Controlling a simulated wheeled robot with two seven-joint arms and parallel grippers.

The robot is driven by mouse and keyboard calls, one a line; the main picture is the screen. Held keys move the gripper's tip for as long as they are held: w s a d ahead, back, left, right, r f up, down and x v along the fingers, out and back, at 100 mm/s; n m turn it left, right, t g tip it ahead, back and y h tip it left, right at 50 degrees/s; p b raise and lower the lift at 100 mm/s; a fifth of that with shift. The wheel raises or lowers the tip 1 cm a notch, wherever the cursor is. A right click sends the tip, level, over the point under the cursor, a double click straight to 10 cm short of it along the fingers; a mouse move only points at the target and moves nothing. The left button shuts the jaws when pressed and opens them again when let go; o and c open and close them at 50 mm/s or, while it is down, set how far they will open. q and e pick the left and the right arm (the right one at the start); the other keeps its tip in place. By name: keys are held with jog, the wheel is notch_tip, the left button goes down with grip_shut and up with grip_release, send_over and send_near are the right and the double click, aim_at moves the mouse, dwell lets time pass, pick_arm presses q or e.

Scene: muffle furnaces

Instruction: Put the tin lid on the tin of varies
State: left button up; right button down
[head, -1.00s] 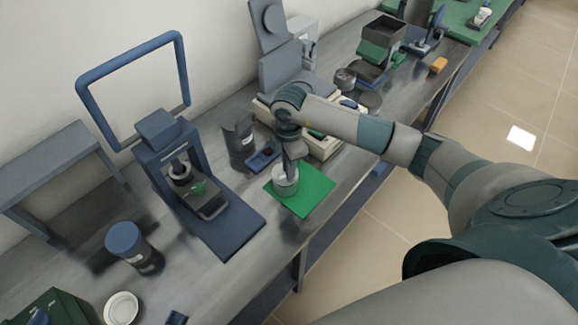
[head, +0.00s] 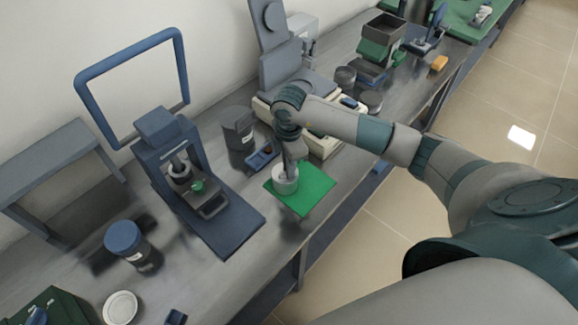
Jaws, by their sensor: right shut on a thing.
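The tin (head: 286,184) is a short, pale grey cylinder standing upright on the green mat (head: 315,190) near the front edge of the bench. My right gripper (head: 288,168) points down at the top of the tin from above and is shut on the tin lid. The lid is mostly hidden by the fingers, and I cannot tell whether it sits level on the rim. My left gripper is not in view.
A blue press-like stand (head: 200,190) is left of the mat. A dark cylinder (head: 238,138) and a small blue device (head: 262,157) stand behind the mat. A blue-lidded jar (head: 124,240) and a white dish (head: 120,307) are at lower left.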

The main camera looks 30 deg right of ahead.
jog(key=c, duration=1.3)
grip_release()
jog(key=shift+o, duration=0.2)
jog(key=shift+r, duration=0.1)
jog(key=shift+r+p, duration=2.65)
jog(key=shift+r, duration=0.8)
